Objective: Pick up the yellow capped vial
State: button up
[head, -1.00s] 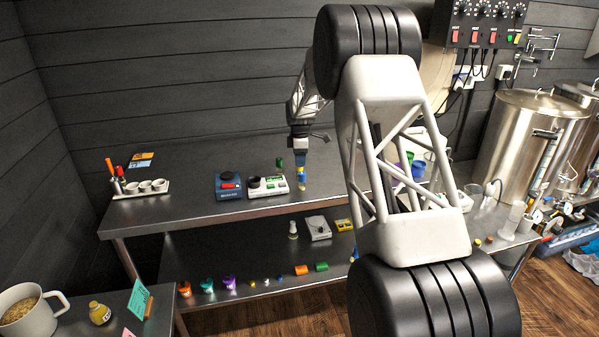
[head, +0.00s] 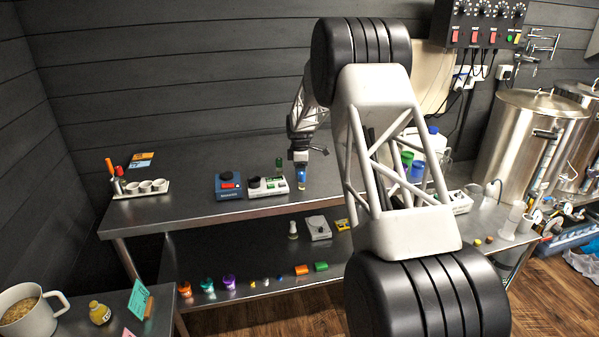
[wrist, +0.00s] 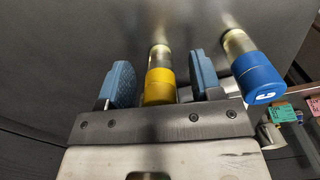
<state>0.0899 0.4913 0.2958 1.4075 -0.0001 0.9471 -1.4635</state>
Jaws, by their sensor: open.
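The yellow capped vial (wrist: 160,86) stands between the two blue finger pads of my gripper (wrist: 158,84) in the wrist view. The pads are apart, with a visible gap on each side of the yellow cap. In the head view my gripper (head: 301,180) is low over the upper steel table, and the yellow vial is mostly hidden by it. A blue capped vial (wrist: 257,77) stands just to the right, outside the right pad.
A blue device (head: 229,186) is farther left. The steel table (head: 185,180) has bare room behind them.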

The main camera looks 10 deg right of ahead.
jog(key=shift+c, duration=0.2)
jog(key=c, duration=1)
jog(key=shift+o, duration=0.2)
jog(key=shift+r, duration=0.15)
jog(key=shift+r, duration=4.85)
jog(key=o, duration=0.3)
jog(key=shift+c, duration=1)
jog(key=a+r, duration=0.1)
jog(key=a, duration=2.6)
jog(key=shift+a+r, duration=0.35)
jog(key=shift+w, duration=0.1)
